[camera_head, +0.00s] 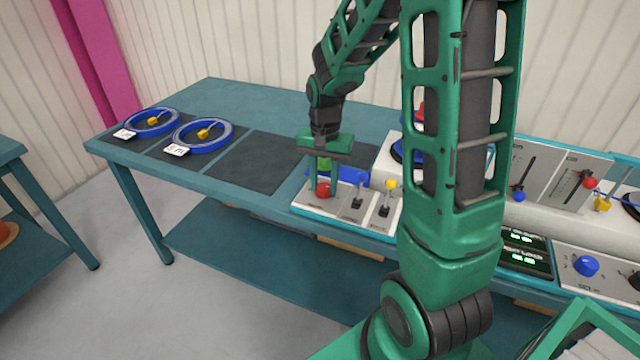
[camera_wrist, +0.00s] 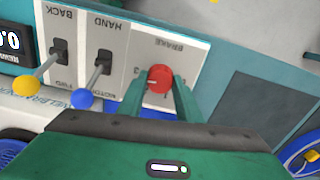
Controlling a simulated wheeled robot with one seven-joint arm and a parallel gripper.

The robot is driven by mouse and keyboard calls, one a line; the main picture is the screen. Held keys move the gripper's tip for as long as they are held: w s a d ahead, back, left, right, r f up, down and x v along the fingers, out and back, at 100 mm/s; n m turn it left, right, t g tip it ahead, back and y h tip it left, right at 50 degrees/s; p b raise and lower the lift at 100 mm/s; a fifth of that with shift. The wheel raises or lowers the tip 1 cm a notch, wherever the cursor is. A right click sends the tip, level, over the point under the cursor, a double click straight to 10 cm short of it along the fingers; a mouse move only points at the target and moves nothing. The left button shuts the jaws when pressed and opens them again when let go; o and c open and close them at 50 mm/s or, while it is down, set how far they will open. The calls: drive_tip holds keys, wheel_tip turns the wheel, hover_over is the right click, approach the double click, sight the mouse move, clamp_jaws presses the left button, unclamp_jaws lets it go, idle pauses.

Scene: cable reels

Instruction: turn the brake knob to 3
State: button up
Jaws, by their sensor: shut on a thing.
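The brake knob (camera_wrist: 160,79) is red and round and sits on a white panel (camera_wrist: 190,48) marked BRAKE in the wrist view. A pale pointer line shows on its left side; I cannot read which number it points to. My gripper (camera_wrist: 158,84) has its two green fingers closed on the knob, one on each side. In the head view the red knob (camera_head: 323,188) shows just under my gripper (camera_head: 323,168), at the left end of the control panel.
Two levers stand beside the knob, one with a blue ball (camera_wrist: 82,98) and one with a yellow ball (camera_wrist: 26,86). Two blue cable reels (camera_head: 203,136) (camera_head: 152,122) lie on dark mats at the table's left. An empty dark mat (camera_head: 252,165) lies between them and the panel.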

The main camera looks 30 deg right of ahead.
sight(324, 186)
drive_tip(key=shift+s+a+f+m, duration=0.15)
drive_tip(key=shift+s+m, duration=0.1)
drive_tip(key=shift+m, duration=0.35)
drive_tip(key=o, duration=1)
drive_tip(key=shift+o, duration=0.2)
drive_tip(key=shift+w, duration=0.1)
drive_tip(key=shift+r, duration=0.2)
drive_tip(key=shift+w+r, duration=0.1)
drive_tip(key=shift+r, duration=0.2)
wheel_tip(324, 186, up, 10)
